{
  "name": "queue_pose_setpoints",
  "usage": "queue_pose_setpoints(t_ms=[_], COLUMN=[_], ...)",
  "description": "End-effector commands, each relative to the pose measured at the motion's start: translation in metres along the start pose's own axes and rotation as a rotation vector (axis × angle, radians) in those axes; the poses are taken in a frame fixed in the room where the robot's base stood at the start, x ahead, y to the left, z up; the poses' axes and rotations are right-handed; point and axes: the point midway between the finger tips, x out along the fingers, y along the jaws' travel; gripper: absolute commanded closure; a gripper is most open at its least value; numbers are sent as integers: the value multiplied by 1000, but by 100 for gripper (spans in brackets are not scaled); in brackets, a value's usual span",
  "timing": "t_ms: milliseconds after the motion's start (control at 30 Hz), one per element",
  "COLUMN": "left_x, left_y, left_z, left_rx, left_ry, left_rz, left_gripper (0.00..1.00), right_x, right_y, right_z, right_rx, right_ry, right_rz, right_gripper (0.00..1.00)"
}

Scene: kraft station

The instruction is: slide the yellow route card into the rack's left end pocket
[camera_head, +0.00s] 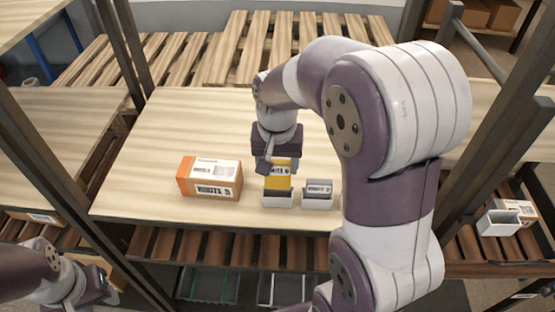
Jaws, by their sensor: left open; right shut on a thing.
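The yellow route card (280,179) stands upright with dark print near its top. My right gripper (275,160) is shut on its upper part from above. The card is at the rack's left end pocket (278,202), a pale grey open holder on the table. The card's lower edge meets the pocket's dark mouth; I cannot tell how deep it sits. Another pocket (317,204), to the right, holds a grey card (319,187). Anything of the rack further right is hidden by my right arm. My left gripper (100,290) is open and empty at the lower left, below the table.
An orange and brown box (210,178) with a printed label stands left of the rack. The wooden table (150,150) is otherwise mostly clear. Dark posts rise at both sides.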

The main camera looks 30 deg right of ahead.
Motion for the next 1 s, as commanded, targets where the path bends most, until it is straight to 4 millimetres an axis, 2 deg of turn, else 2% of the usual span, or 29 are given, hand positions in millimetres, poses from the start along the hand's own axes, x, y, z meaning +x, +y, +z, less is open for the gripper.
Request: queue_pose_setpoints(t_ms=[1000], left_x=[2], left_y=[0], left_z=[0], left_rx=[0], left_ry=[0], left_rz=[0], left_gripper=[57], right_x=[6], right_y=[0], right_z=[0], right_rx=[0], right_ry=[1], right_rz=[0], right_gripper=[81])
